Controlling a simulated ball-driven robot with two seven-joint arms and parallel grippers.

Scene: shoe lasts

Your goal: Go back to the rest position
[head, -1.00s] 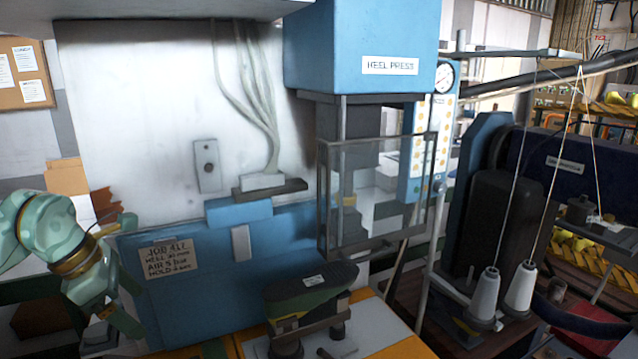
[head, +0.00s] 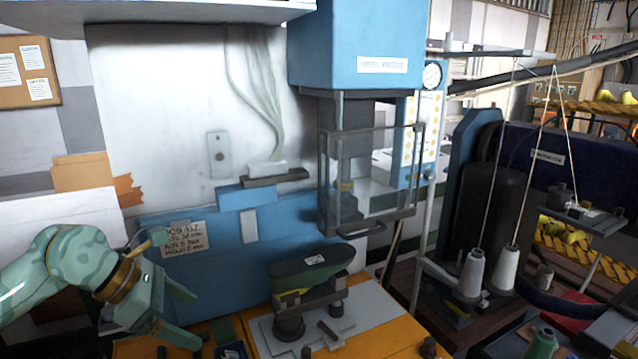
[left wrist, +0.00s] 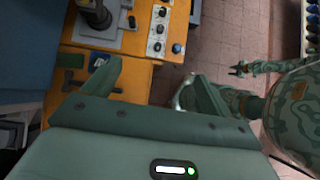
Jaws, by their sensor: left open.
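My left gripper (head: 198,321) is at the lower left of the head view, with its two fingers apart and nothing between them. It also shows in the left wrist view (left wrist: 157,82), empty above the orange bench edge. A dark green shoe last (head: 312,264) with a yellow band sits on a metal stand on the press table, to the right of my left gripper and apart from it. A small green gripper, apparently my right one (left wrist: 238,69), shows at the right of the left wrist view, over the floor; its jaw state is too small to tell.
The blue heel press (head: 355,40) with its clear guard (head: 370,175) stands above the last. A control panel (left wrist: 160,28) with knobs is on the orange table. Thread cones (head: 472,275) and a sewing machine stand at right. Tiled floor (left wrist: 235,35) is open beside the bench.

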